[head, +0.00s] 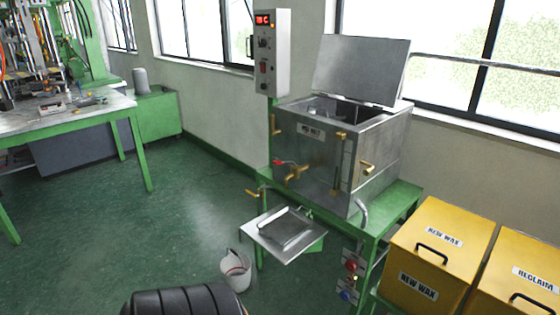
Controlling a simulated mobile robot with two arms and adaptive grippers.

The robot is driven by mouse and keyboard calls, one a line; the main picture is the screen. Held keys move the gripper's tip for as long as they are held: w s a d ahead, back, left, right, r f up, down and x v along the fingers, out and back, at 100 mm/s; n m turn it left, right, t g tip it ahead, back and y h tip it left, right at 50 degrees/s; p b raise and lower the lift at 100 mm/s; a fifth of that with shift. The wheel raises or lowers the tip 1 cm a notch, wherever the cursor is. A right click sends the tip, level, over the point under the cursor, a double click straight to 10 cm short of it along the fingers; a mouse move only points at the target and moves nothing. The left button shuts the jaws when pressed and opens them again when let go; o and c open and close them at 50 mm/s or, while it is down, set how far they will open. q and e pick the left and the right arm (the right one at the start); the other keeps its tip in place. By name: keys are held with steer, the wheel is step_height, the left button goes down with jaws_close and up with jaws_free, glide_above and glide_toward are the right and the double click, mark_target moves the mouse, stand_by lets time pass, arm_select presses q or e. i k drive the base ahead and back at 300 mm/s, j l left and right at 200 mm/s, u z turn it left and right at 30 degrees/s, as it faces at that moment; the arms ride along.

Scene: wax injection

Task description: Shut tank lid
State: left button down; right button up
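The metal tank (318,155) stands on a green stand to the right of the middle. Its lid (361,68) is open and stands tilted up at the back of the tank. The tank's opening (345,108) shows in front of the lid, with something grey inside that I cannot make out. Brass handles and a red-handled tap (290,170) are on its front. Neither of my grippers shows in the head view.
A control box (268,55) stands behind the tank's left side. A metal tray (285,236) juts out in front, with a white bucket (236,270) on the floor below. Yellow bins (436,252) stand at the right. A green-legged bench (70,120) is at the left. The floor between is clear.

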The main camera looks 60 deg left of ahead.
mark_target(370, 69)
steer(key=j+u, duration=0.35)
steer(key=i+j+u, duration=0.3)
steer(key=j, duration=0.2)
steer(key=j+u, duration=0.35)
steer(key=i+j+u, duration=0.1)
steer(key=i+j, duration=0.15)
steer(key=j, duration=0.2)
steer(key=i+j, duration=0.25)
steer(key=j, duration=0.15)
steer(key=u, duration=0.05)
